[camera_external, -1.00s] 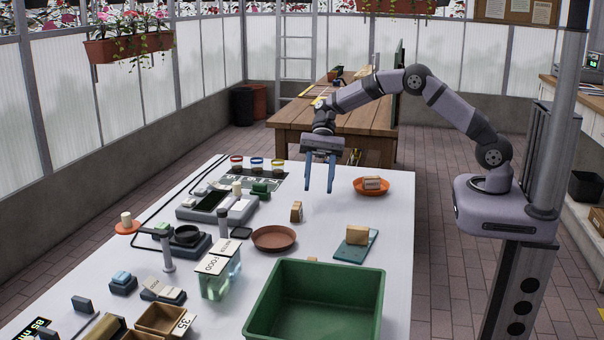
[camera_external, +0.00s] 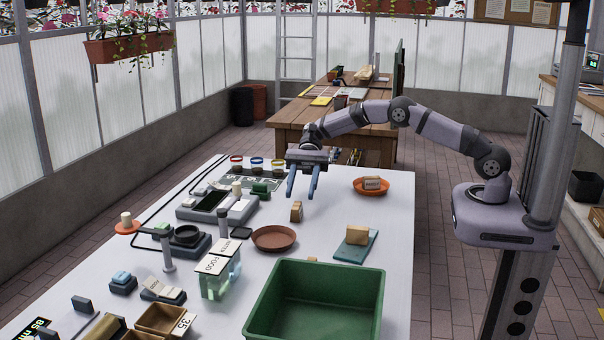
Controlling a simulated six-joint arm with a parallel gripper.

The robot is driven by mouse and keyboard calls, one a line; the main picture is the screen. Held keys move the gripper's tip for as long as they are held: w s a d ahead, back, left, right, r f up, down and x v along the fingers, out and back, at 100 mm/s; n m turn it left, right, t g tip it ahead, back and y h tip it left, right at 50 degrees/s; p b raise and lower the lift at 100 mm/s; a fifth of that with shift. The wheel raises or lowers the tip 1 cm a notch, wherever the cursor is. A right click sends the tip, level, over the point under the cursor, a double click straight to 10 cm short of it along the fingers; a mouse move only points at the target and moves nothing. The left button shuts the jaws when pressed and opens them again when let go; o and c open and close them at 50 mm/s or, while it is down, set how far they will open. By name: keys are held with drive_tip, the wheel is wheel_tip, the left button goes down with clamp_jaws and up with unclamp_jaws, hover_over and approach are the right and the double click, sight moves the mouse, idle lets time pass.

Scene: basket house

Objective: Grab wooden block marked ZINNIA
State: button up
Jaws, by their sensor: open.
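Several small wooden blocks are on the white table. One block (camera_external: 296,212) stands in the middle of the table. Another block (camera_external: 372,183) with dark marking sits on an orange saucer (camera_external: 357,190). A third block (camera_external: 357,235) sits on a teal flat pad (camera_external: 345,252). A sliver of a further block (camera_external: 312,259) shows behind the green bin. The lettering is too small to read, so I cannot tell which is marked ZINNIA. My gripper (camera_external: 302,196) is open and empty, fingers pointing down, above the table just behind the middle block.
A green bin (camera_external: 258,305) stands at the front. A brown dish (camera_external: 274,239) lies left of the middle block. Clear containers with labels (camera_external: 212,266), a grey device (camera_external: 215,205) and a dark green item (camera_external: 261,189) stand to the left.

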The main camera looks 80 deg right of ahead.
sight(297, 203)
drive_tip(key=x, duration=0.2)
drive_tip(key=p+x, duration=0.1)
drive_tip(key=x, duration=0.1)
drive_tip(key=shift+a+r, duration=0.15)
drive_tip(key=shift+r, duration=0.15)
drive_tip(key=shift+a+f, duration=0.25)
drive_tip(key=shift+a, duration=0.2)
drive_tip(key=shift+c, duration=0.5)
clamp_jaws()
